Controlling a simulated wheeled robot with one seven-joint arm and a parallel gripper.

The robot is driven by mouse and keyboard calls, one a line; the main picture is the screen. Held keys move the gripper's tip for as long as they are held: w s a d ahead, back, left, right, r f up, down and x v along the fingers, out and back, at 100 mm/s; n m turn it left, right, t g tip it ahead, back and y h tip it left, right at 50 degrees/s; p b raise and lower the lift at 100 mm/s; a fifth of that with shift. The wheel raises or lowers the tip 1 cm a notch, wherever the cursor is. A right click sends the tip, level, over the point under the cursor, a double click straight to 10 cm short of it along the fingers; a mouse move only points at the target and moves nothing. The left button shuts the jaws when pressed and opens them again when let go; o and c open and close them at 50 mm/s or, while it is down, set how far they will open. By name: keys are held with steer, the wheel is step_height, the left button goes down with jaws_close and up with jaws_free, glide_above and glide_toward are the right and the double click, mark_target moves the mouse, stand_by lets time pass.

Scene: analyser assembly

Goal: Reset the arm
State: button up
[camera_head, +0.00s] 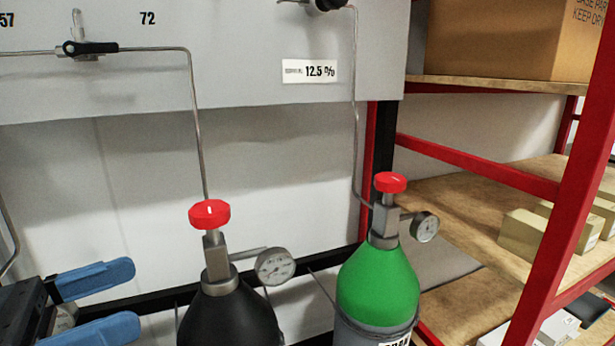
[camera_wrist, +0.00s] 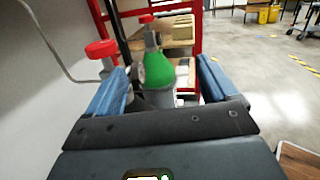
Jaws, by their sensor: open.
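My gripper (camera_head: 100,305) shows at the lower left of the head view, with two blue fingers spread apart and nothing between them. In the wrist view my gripper (camera_wrist: 160,88) is also open, its fingers at either side of the picture. A black gas cylinder (camera_head: 230,318) with a red valve knob (camera_head: 209,214) and a gauge (camera_head: 275,266) stands to the right of the gripper, apart from it. A green-topped cylinder (camera_head: 378,285) with a red knob (camera_head: 390,182) stands further right. In the wrist view the green cylinder (camera_wrist: 158,74) appears beyond the fingers.
A grey panel (camera_head: 240,60) with thin pipes and a black-handled valve (camera_head: 90,48) is above the cylinders. A red-framed shelf (camera_head: 480,166) with boxes stands at the right. Open floor (camera_wrist: 265,60) lies at the right of the wrist view.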

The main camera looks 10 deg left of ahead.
steer(key=w+d+f+n+t+h, duration=0.2)
steer(key=w+d+f+n+t, duration=0.15)
steer(key=d, duration=0.55)
steer(key=w+d+f+n+t+h, duration=0.1)
steer(key=w+d+f+n+t, duration=0.3)
steer(key=d, duration=0.6)
steer(key=s+d+f+n+t+y, duration=0.3)
steer(key=s+d+n+y, duration=0.15)
steer(key=d+n, duration=0.35)
steer(key=s+d+f+n+t+y, duration=0.3)
steer(key=d+n+y, duration=0.35)
steer(key=n, duration=0.25)
steer(key=s+d+f+n+g+y, duration=0.2)
steer(key=s+d+n+g, duration=0.2)
steer(key=s+n, duration=0.35)
steer(key=s+d+f+n+g+y, duration=0.1)
steer(key=s+d+n+g+y, duration=0.2)
steer(key=s+n, duration=0.45)
steer(key=s+d+f+n+g+y, duration=0.15)
steer(key=s+d+n+g, duration=0.35)
steer(key=s, duration=0.5)
step_height(320, 180, up, 13)
steer(key=t+p, duration=0.1)
steer(key=p, duration=1.2)
steer(key=shift+a+r+n+p, duration=0.15)
steer(key=shift+r+n+p, duration=0.05)
steer(key=shift+n+p, duration=0.2)
steer(key=shift+h, duration=0.25)
